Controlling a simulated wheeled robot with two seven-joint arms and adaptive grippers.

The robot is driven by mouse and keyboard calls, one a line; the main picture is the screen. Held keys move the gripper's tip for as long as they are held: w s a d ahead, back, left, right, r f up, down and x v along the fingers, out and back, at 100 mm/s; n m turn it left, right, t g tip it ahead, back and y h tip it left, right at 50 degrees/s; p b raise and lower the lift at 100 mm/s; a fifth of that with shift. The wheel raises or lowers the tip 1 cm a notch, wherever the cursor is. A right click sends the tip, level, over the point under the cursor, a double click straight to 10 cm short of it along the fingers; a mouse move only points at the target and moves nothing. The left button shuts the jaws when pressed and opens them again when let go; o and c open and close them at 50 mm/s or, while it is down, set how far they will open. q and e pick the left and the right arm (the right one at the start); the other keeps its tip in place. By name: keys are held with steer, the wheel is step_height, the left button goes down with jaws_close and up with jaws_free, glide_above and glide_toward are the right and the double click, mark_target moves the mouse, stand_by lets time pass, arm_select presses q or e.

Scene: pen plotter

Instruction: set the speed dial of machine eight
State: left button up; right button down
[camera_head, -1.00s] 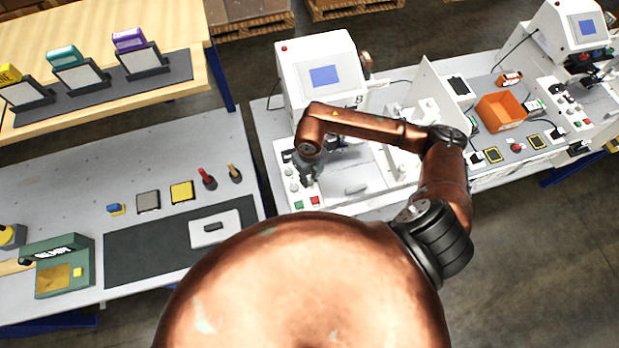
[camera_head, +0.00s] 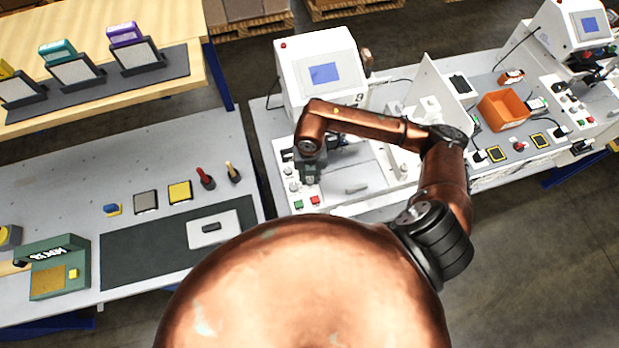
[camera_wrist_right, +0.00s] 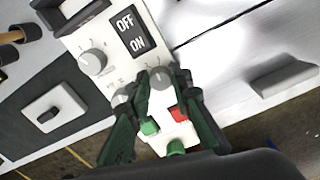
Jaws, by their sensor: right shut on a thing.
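Machine eight (camera_head: 318,48) is the white unit with a blue screen and a faint 8 on its side. Its control panel shows in the right wrist view, with a black OFF/ON switch (camera_wrist_right: 132,33), a white knob (camera_wrist_right: 92,62), and a second white knob (camera_wrist_right: 121,98) partly behind a finger. My right gripper (camera_head: 311,178) is over this panel. In the right wrist view its fingers (camera_wrist_right: 161,82) are shut on a third white dial (camera_wrist_right: 159,76). I cannot read which dial is for speed. My left gripper is not in view.
A green button (camera_wrist_right: 149,127) and a red button (camera_wrist_right: 178,114) sit close by the fingers. A neighbouring machine with an orange bin (camera_head: 503,111) stands to the right. A grey table with a dark mat (camera_head: 140,255) lies to the left.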

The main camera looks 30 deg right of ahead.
mark_target(310, 180)
steer(key=shift+m, duration=1.1)
steer(key=c, duration=2)
jaws_free()
step_height(310, 180, up, 12)
steer(key=shift+r, duration=0.1)
